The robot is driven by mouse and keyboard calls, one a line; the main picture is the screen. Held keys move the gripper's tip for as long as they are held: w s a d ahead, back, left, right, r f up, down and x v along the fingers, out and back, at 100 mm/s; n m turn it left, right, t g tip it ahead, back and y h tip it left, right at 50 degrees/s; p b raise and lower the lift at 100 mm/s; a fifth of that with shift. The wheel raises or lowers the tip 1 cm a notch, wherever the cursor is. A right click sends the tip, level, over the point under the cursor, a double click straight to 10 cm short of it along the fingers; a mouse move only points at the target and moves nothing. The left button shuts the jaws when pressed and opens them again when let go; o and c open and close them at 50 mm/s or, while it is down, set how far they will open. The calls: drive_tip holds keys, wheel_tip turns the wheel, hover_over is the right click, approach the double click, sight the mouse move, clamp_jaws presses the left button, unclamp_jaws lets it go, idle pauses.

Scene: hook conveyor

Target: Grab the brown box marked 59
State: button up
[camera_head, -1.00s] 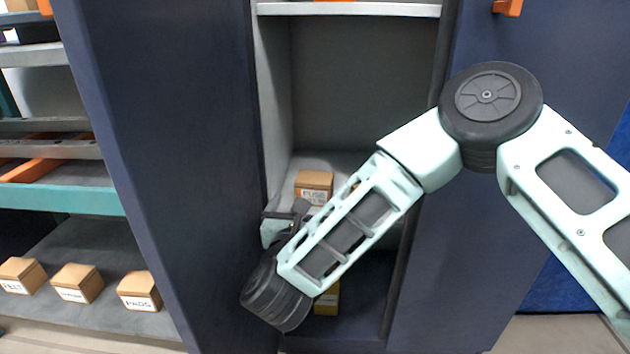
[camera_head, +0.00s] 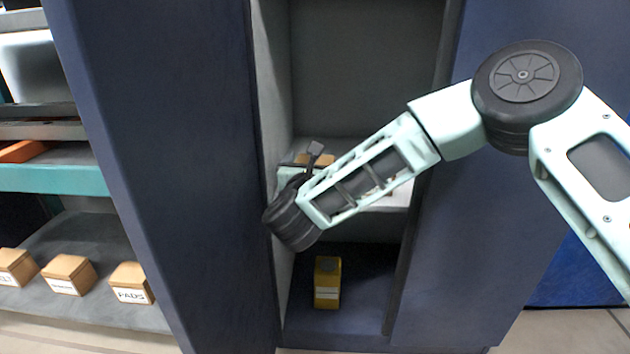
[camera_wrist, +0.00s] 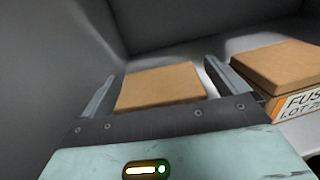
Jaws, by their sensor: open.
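In the wrist view, a brown box (camera_wrist: 160,86) lies between the two fingers of my gripper (camera_wrist: 166,88), which are apart, one on each side. I cannot tell whether they touch it; its front and any label are hidden. A second brown box (camera_wrist: 284,72) stands to the right, outside the fingers, with a label reading FUSE and LOT; the number is cut off. No 59 is readable.
The cabinet's left wall (camera_head: 272,90) is close beside my gripper. A yellow item (camera_head: 327,282) stands in the lower compartment. At left, a rack shelf (camera_head: 85,232) holds several brown boxes, one labelled PADS (camera_head: 131,283).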

drive_tip(key=shift+w, duration=0.55)
drive_tip(key=c, duration=1.1)
drive_tip(key=shift+c, duration=0.2)
drive_tip(key=shift+r, duration=0.1)
